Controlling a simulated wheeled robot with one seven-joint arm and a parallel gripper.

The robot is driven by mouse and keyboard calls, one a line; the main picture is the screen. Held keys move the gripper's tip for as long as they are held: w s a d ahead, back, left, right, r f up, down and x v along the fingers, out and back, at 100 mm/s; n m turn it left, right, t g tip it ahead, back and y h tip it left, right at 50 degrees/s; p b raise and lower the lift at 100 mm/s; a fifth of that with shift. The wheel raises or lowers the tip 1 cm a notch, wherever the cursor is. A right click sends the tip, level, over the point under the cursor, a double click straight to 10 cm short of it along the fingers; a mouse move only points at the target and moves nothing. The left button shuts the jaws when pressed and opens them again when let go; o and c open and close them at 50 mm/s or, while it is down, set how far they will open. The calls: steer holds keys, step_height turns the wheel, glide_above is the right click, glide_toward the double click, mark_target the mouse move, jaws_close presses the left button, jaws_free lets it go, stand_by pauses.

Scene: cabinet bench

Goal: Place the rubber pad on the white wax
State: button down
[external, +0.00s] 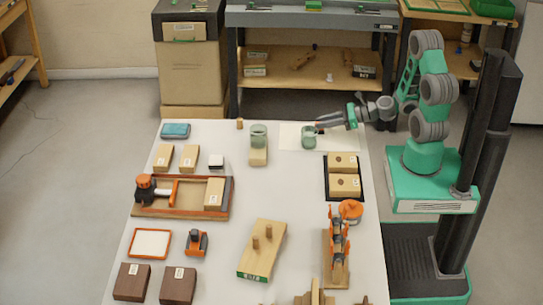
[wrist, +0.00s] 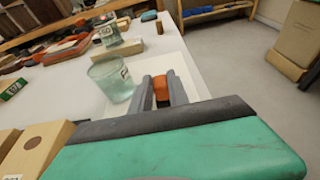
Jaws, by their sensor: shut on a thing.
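My gripper (external: 319,126) is at the far right of the white table, just above and beside a green glass jar (external: 309,141). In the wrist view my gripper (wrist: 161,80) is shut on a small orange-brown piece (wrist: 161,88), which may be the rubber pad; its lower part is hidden. In the external view it is only a dark red speck. A white slab in an orange-rimmed tray (external: 150,243), at the table's left front, looks like the white wax. Nothing is seen lying on the slab.
The jar also stands left of my fingers in the wrist view (wrist: 112,85). Another jar (external: 258,134) stands on a wooden block (external: 258,157).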

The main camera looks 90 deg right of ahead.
step_height(320, 180, up, 10)
steer(key=p, duration=0.4)
steer(key=d+m+h, duration=0.4)
steer(key=d+h, duration=0.1)
steer(key=d, duration=0.4)
steer(key=w+a+r+n+y+p, duration=0.2)
steer(key=w+a+r+n+y, duration=0.15)
steer(key=w+a, duration=0.55)
steer(key=w+a+r+n+y, duration=0.1)
steer(key=a+n+y, duration=0.15)
steer(key=a, duration=0.65)
steer(key=w+a+n+y, duration=0.1)
steer(key=w+a+y, duration=0.15)
steer(key=a, duration=0.65)
steer(key=s+d+f+m+h+b, duration=0.1)
steer(key=s+d+m+h, duration=0.25)
steer(key=d, duration=1.25)
steer(key=s+d+f+m+h+b, duration=0.1)
steer(key=s+d+f+m+h, duration=0.3)
steer(key=s+d, duration=0.5)
steer(key=n+y, duration=0.4)
glide_above(323, 138)
steer(key=f, duration=0.1)
steer(key=shift+n, duration=0.25)
step_height(323, 138, down, 8)
steer(key=b, duration=0.4)
steer(key=shift+d+f, duration=0.1)
